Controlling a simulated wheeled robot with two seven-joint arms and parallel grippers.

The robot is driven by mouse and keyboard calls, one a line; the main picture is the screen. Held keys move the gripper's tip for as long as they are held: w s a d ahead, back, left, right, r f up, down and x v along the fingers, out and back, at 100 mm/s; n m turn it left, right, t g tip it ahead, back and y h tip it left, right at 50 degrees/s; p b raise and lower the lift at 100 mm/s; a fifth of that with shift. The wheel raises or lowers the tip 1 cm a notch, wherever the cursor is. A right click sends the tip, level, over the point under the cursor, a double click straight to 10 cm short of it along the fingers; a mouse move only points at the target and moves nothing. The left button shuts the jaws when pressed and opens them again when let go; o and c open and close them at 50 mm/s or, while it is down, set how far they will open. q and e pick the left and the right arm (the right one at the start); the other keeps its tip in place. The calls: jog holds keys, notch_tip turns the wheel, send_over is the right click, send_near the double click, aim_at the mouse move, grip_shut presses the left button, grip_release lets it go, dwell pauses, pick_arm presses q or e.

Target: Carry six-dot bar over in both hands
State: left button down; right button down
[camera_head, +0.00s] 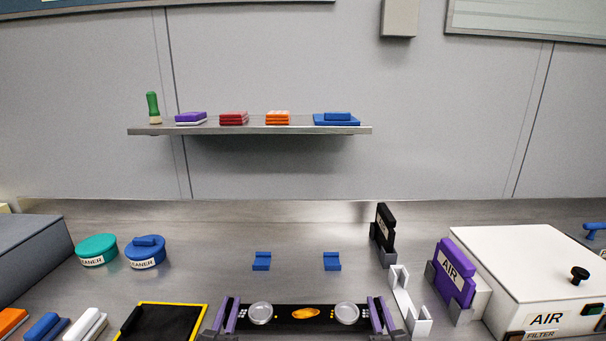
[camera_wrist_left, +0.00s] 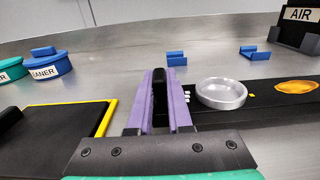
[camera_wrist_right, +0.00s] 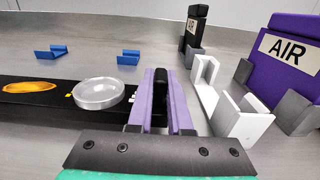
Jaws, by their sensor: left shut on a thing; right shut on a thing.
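The black six-dot bar (camera_head: 283,313) lies level across the front of the head view, with two round silver discs, an orange oval in the middle and small white dots near its ends. My left gripper (camera_head: 226,316) is shut on its left end; the purple fingers also show in the left wrist view (camera_wrist_left: 160,105). My right gripper (camera_head: 382,315) is shut on its right end, and its purple fingers show in the right wrist view (camera_wrist_right: 160,105). Whether the bar touches the table cannot be told. Two small blue cradles (camera_head: 262,261) (camera_head: 332,261) stand apart on the table behind the bar.
A black tray with yellow edge (camera_head: 202,309) lies left of the bar. A white bracket (camera_head: 401,290), a black AIR block (camera_head: 385,232) and a purple AIR block (camera_head: 455,272) stand close on the right. The white box (camera_head: 530,265) is beyond. Table around the cradles is clear.

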pick_arm(q)
jog(key=shift+r, duration=0.1)
pick_arm(e)
jog(key=shift+r, duration=0.1)
pick_arm(q)
jog(key=c, duration=1)
grip_release()
pick_arm(e)
jog(key=c, duration=1)
grip_release()
pick_arm(q)
jog(key=o, duration=0.5)
jog(key=shift+a, duration=0.25)
pick_arm(e)
jog(key=o, duration=0.5)
jog(key=shift+d, duration=0.2)
pick_arm(q)
jog(key=shift+o, duration=0.7)
jog(key=shift+s+a, duration=0.1)
jog(key=shift+a, duration=0.3)
pick_arm(e)
jog(key=shift+o, duration=0.7)
jog(key=shift+s+d, duration=0.1)
jog(key=shift+d, duration=0.3)
pick_arm(q)
jog(key=shift+a, duration=0.65)
pick_arm(e)
jog(key=shift+d, duration=0.65)
